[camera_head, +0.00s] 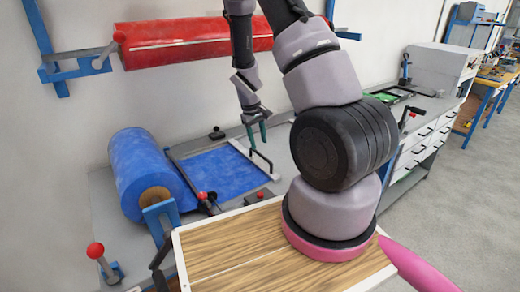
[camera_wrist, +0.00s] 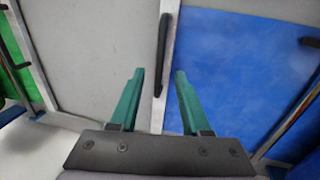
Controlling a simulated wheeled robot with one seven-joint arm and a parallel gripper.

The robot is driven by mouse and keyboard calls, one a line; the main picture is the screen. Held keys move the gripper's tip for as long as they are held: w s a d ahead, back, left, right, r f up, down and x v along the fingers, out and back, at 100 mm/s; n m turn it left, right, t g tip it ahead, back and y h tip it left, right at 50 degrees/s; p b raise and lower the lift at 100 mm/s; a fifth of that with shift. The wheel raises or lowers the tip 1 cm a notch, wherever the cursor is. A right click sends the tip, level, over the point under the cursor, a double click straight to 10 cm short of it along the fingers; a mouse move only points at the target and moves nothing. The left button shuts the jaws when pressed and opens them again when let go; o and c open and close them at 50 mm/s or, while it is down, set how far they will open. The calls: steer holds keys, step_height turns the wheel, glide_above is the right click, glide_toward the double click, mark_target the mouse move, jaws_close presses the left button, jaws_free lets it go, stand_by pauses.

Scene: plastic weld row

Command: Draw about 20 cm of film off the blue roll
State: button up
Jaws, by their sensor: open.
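The blue roll (camera_head: 150,172) lies on the bench at the left, in a blue stand. Blue film (camera_head: 222,180) lies flat on the bench to its right and also shows in the wrist view (camera_wrist: 235,70). A pale bar (camera_head: 250,158) runs along the film's right edge and carries a dark handle (camera_head: 262,158). My gripper (camera_head: 257,134) points down above the bench by the handle. In the wrist view my open green fingers (camera_wrist: 160,76) stand to either side of the handle's line, with the handle (camera_wrist: 163,45) just ahead. I see nothing held, and cannot tell the exact gap.
A red roll (camera_head: 190,40) hangs on wall brackets above the bench. Red-knobbed levers stand at the front left (camera_head: 95,252) and near the roll. A wooden-topped surface (camera_head: 235,250) lies in front. Drawers (camera_head: 432,138) and a green item (camera_head: 385,96) are at the right.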

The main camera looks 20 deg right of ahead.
steer(key=shift+s+a+r, duration=0.1)
steer(key=shift+a+r, duration=0.1)
steer(key=shift+r, duration=0.7)
steer(key=shift+w+a+r, duration=0.1)
steer(key=shift+a+r, duration=0.05)
steer(key=shift+r, duration=0.75)
steer(key=shift+s+a+r, duration=0.1)
steer(key=shift+a+r, duration=0.1)
steer(key=shift+r, duration=0.7)
steer(key=shift+r, duration=0.1)
steer(key=s+a+r+m+t+y, duration=0.15)
steer(key=s+r, duration=0.25)
steer(key=r, duration=0.5)
steer(key=s+a+r+m+t+y, duration=0.1)
steer(key=s+a+r+m+t, duration=0.3)
steer(key=r, duration=0.6)
steer(key=s+a+r+g+y, duration=0.1)
steer(key=s+r, duration=0.4)
steer(key=r, duration=0.4)
steer(key=s+a+r+t, duration=0.2)
steer(key=s+r, duration=0.3)
steer(key=s, duration=0.3)
steer(key=shift+m+y, duration=0.35)
steer(key=shift+m, duration=0.1)
steer(key=shift+d, duration=0.1)
